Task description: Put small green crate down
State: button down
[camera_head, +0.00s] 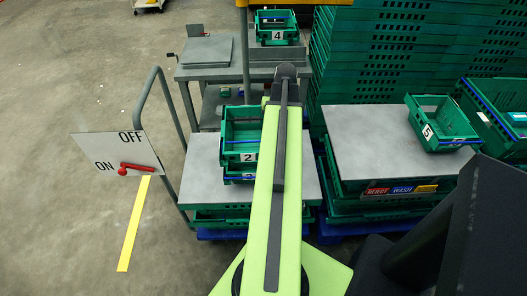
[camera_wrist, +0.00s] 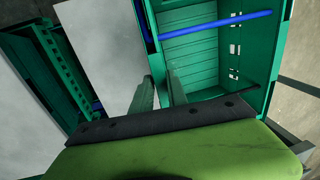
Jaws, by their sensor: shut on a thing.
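A small green crate (camera_head: 231,132) with a blue bar and a label reading 2 is just left of my arm in the head view. It also shows, open and empty, in the wrist view (camera_wrist: 193,62). My gripper (camera_wrist: 158,92) is shut on its near side wall. In the head view my arm hides the gripper and the crate's right side. Another green crate shows directly under the front of this crate, over the grey table top (camera_head: 201,172). I cannot tell whether the two crates touch.
Crate 5 (camera_head: 441,121) stands on the right grey top (camera_head: 365,150), whose left part is bare. Crate 4 (camera_head: 277,27) is at the back. Tall green crate stacks (camera_head: 400,60) rise behind. An ON/OFF board (camera_head: 112,151) with a red lever stands left.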

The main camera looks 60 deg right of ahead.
notch_tip(320, 180, down, 8)
jog(key=b, duration=0.6)
jog(key=shift+r, duration=0.35)
jog(key=shift+f, duration=0.15)
jog(key=c, duration=1.3)
grip_release()
notch_tip(320, 180, up, 12)
jog(key=s+d+p, duration=0.1)
jog(key=p, duration=1.1)
jog(key=shift+s, duration=0.3)
jog(key=shift+d, duration=0.1)
